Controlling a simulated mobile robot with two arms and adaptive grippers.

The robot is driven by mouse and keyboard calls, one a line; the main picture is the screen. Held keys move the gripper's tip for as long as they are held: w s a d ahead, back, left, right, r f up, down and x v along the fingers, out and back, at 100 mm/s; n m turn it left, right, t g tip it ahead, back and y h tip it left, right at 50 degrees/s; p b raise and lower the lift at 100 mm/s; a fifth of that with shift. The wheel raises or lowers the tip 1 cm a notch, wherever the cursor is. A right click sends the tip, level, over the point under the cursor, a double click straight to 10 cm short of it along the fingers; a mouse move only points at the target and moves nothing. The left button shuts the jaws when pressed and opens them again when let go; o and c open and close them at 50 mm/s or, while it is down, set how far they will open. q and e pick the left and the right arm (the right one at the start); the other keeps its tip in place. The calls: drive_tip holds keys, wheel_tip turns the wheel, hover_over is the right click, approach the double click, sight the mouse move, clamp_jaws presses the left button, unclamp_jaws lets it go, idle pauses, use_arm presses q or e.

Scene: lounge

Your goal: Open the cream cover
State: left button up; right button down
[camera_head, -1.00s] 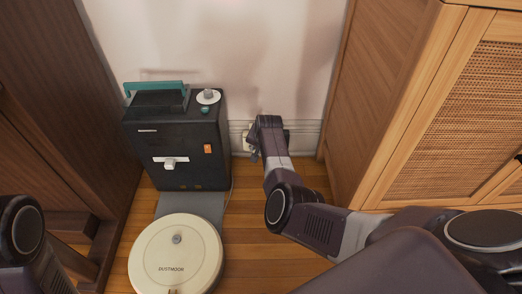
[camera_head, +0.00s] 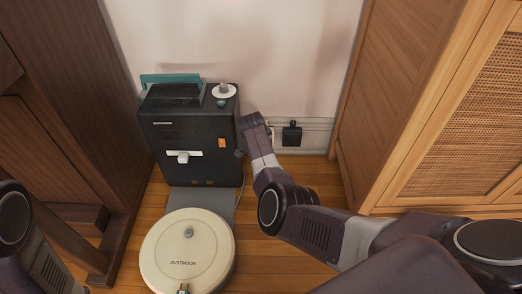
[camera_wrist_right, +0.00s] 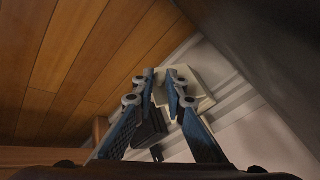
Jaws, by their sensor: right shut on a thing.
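The cream cover (camera_wrist_right: 197,92) is a pale flat piece at the wall, seen between and beyond my right fingers in the right wrist view. In the head view a narrow pale strip of it (camera_head: 272,136) shows just right of my right gripper, which hides most of the rest. My right gripper (camera_head: 246,146) is low at the wall, close to the dark machine's right side. In the wrist view its fingers (camera_wrist_right: 160,73) are near each other and shut on the cover; the exact contact is hard to see. My left gripper is out of view.
A black box (camera_head: 291,134) sits on the wall trim, right of my gripper. A dark machine (camera_head: 193,150) with a teal handle stands left of it. A round cream robot vacuum (camera_head: 180,258) lies on the floor in front. A wooden cabinet (camera_head: 400,110) bounds the right.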

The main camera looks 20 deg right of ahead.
drive_tip(key=c, duration=1.9)
unclamp_jaws()
drive_tip(key=shift+c, duration=0.2)
wheel_tip(320, 180, up, 10)
